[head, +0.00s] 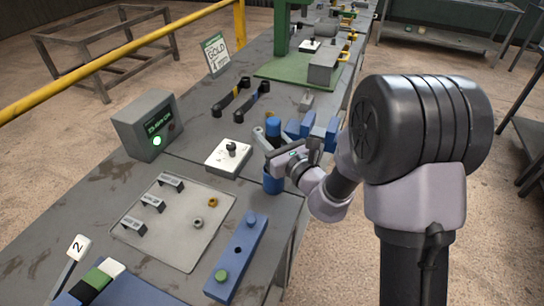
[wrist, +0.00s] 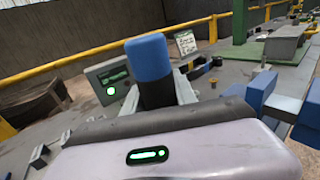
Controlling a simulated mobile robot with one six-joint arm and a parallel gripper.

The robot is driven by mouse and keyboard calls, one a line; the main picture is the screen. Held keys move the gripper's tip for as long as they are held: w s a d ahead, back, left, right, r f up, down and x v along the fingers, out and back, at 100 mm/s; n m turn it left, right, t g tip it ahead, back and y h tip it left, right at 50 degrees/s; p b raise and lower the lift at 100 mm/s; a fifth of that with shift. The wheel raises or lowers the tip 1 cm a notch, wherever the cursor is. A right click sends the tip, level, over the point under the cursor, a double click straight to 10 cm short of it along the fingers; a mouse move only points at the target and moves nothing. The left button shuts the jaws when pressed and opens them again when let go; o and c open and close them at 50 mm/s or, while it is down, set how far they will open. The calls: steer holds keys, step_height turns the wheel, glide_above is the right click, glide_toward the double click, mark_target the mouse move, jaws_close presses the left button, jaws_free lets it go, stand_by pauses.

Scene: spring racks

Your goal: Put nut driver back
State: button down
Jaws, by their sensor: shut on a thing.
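The nut driver (wrist: 149,58) stands upright in my gripper (wrist: 170,92), with a blue top and a dark section below it in the wrist view. In the head view its blue top (head: 273,126) shows just above my gripper (head: 270,146), which is shut on it. A blue cylindrical piece (head: 273,181) shows directly below the gripper. I cannot tell whether it is the driver's lower part or a separate holder. The driver's middle is hidden by the gripper.
A blue vise-like block (head: 318,130) stands close right of the gripper. A white block with a dark knob (head: 229,157) and a grey box with a green light (head: 148,126) are to the left. A grey plate (head: 165,238) and blue bar (head: 236,258) lie in front.

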step_height(320, 180, down, 4)
steer(key=shift+r+b, duration=0.25)
steer(key=shift+b, duration=0.5)
steer(key=shift+f, duration=0.15)
steer(key=c, duration=1)
jaws_free()
